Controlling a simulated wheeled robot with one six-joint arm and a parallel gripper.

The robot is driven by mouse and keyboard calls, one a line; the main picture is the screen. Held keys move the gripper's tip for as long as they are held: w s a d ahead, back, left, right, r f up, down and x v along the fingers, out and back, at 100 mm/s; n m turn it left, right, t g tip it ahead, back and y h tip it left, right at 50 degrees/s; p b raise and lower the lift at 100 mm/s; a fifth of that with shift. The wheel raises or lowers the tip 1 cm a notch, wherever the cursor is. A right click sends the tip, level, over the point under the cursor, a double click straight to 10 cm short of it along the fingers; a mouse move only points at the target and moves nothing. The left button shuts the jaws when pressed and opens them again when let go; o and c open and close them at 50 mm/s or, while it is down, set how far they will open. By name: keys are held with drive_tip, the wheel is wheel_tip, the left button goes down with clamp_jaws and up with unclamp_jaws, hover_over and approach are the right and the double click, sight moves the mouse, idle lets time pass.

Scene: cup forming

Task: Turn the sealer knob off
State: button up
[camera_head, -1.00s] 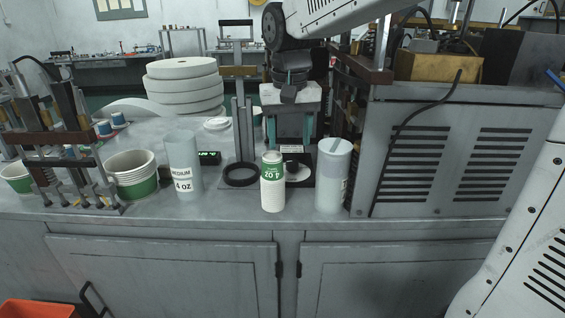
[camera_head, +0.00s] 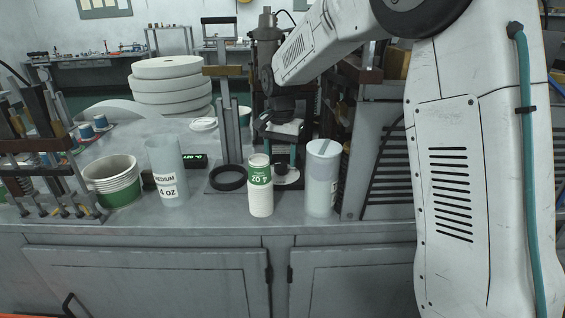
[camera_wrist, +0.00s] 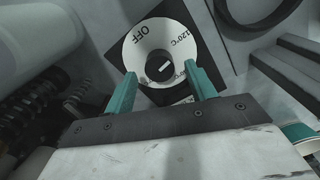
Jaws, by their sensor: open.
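The sealer knob (camera_wrist: 160,66) is a small black knob with a white mark. It sits at the middle of a round white dial (camera_wrist: 138,50) with "OFF" and "120°C" printed on it, on a black plate. In the wrist view my gripper (camera_wrist: 162,84) is open, its teal fingers pointing at the lower part of the dial on either side of the knob. The white mark points roughly sideways, not straight at "OFF". In the head view the dial (camera_head: 288,175) shows partly behind a white-and-green cup stack, with my gripper (camera_head: 284,150) above it. Contact with the knob is not visible.
A white-and-green cup stack (camera_head: 260,190) stands in front of the dial. A translucent cylinder (camera_head: 322,180) is to its right.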

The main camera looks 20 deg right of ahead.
drive_tip(key=shift+f, duration=1.2)
drive_tip(key=c, duration=1)
